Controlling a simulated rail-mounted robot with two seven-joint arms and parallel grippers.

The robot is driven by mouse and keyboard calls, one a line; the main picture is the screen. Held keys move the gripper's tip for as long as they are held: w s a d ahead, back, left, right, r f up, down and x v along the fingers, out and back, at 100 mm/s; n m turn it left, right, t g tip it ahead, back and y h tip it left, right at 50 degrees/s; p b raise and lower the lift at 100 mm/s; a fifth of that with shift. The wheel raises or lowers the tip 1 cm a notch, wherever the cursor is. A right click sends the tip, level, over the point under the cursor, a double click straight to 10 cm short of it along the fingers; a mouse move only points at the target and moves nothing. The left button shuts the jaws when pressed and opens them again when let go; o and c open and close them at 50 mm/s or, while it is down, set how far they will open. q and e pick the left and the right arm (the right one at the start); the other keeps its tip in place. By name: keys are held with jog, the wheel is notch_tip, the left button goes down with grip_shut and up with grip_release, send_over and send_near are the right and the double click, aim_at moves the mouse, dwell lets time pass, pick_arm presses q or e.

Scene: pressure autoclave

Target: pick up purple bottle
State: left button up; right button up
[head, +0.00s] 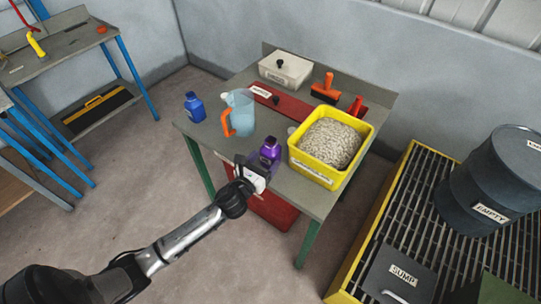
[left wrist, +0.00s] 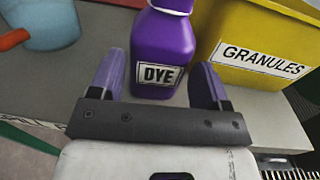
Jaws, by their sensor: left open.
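The purple bottle (head: 270,150) stands upright near the front edge of the table (head: 228,138). In the left wrist view the bottle (left wrist: 163,48) carries a label reading DYE. My left gripper (head: 252,170) is at the table's front edge, close in front of the bottle. In the left wrist view its fingers (left wrist: 160,80) are open and spread to either side of the bottle's lower part. The bottle appears just ahead of or between the fingertips; contact cannot be told. My right gripper is not in view.
A yellow tub of granules (head: 312,173) stands close right of the bottle. A blue jug with an orange handle (head: 240,112) and a blue bottle (head: 194,106) stand to the left. A red mat (head: 285,104), white box (head: 285,68) and orange-handled tool (head: 326,92) lie behind.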

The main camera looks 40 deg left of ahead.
aim_at(266, 160)
pick_arm(q)
jog(key=w, duration=0.4)
jog(key=shift+a+b, duration=0.3)
jog(key=shift+b, duration=0.05)
jog(key=shift+c, duration=0.4)
jog(key=shift+r, duration=0.1)
jog(key=c, duration=0.7)
jog(key=shift+o, duration=0.2)
jog(key=shift+r, duration=0.1)
